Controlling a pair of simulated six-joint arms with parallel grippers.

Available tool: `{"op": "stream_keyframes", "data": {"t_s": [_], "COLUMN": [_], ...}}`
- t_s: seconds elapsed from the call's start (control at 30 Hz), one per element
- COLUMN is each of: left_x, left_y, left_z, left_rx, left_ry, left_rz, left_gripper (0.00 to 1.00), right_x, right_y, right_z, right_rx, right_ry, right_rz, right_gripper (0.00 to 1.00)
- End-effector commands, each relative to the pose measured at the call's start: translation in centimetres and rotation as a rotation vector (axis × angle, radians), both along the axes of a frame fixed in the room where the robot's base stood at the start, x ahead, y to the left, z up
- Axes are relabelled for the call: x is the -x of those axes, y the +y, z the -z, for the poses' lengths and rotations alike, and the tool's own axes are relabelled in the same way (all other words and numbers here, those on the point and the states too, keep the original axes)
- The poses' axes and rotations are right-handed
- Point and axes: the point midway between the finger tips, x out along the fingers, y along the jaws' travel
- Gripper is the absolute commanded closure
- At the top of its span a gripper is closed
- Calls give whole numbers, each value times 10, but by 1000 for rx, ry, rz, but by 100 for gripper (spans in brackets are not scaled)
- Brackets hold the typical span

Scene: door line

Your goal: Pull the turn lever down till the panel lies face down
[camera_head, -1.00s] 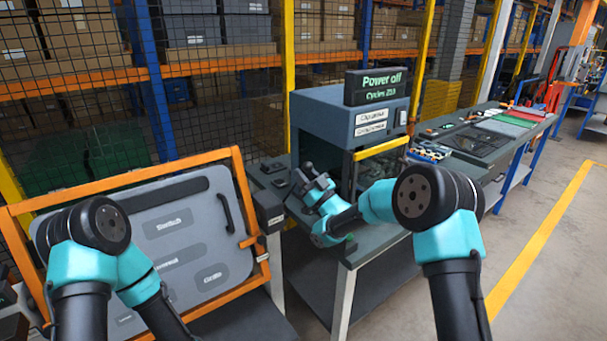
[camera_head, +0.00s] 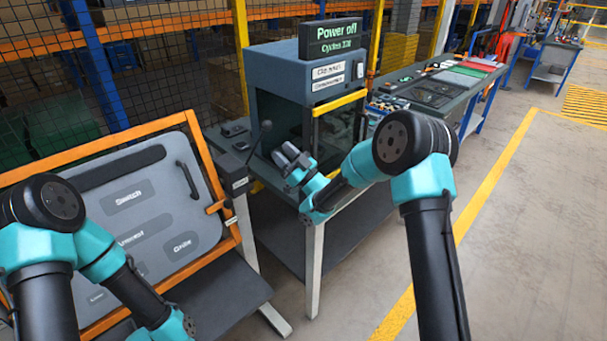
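The grey panel (camera_head: 150,232) stands tilted in an orange frame (camera_head: 205,165) at the left, its labelled face towards me. It has a black handle (camera_head: 187,180) and an orange catch (camera_head: 216,206) at its right edge. A thin black lever with a round knob (camera_head: 266,126) rises beside the small control box right of the frame; I take it for the turn lever. My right gripper (camera_head: 284,155) is just right of and below the knob, apart from it in the picture, with its fingers spread and empty. My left arm is over the panel's lower part; its gripper is out of view.
A bench (camera_head: 440,90) with tools and mats runs back to the right. A mesh fence (camera_head: 160,70) is behind. The floor at right is clear.

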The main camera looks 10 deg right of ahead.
Motion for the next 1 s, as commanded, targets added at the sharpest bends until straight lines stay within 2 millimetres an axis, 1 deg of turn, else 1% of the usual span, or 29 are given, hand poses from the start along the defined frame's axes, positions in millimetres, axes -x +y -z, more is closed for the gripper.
{"op": "stream_keyframes", "data": {"t_s": [0.1, 0.3, 0.5, 0.87, 1.0], "left_x": [0, 0, 0, 0, 0], "left_y": [0, 0, 0, 0, 0], "left_z": [0, 0, 0, 0, 0], "left_rx": [0, 0, 0, 0, 0], "left_ry": [0, 0, 0, 0, 0], "left_rz": [0, 0, 0, 0, 0], "left_gripper": [50, 50, 50, 50, 50], "right_x": [13, 34, 47, 49, 48], "right_y": [-15, -37, -50, -51, -48], "right_z": [14, 35, 47, 49, 45], "right_rx": [-1, -1, 0, -1, 6], "right_ry": [3, 3, 2, -1, -6], "right_rz": [2, 2, 0, 0, 4], "right_gripper": [60, 60, 60, 61, 74]}}
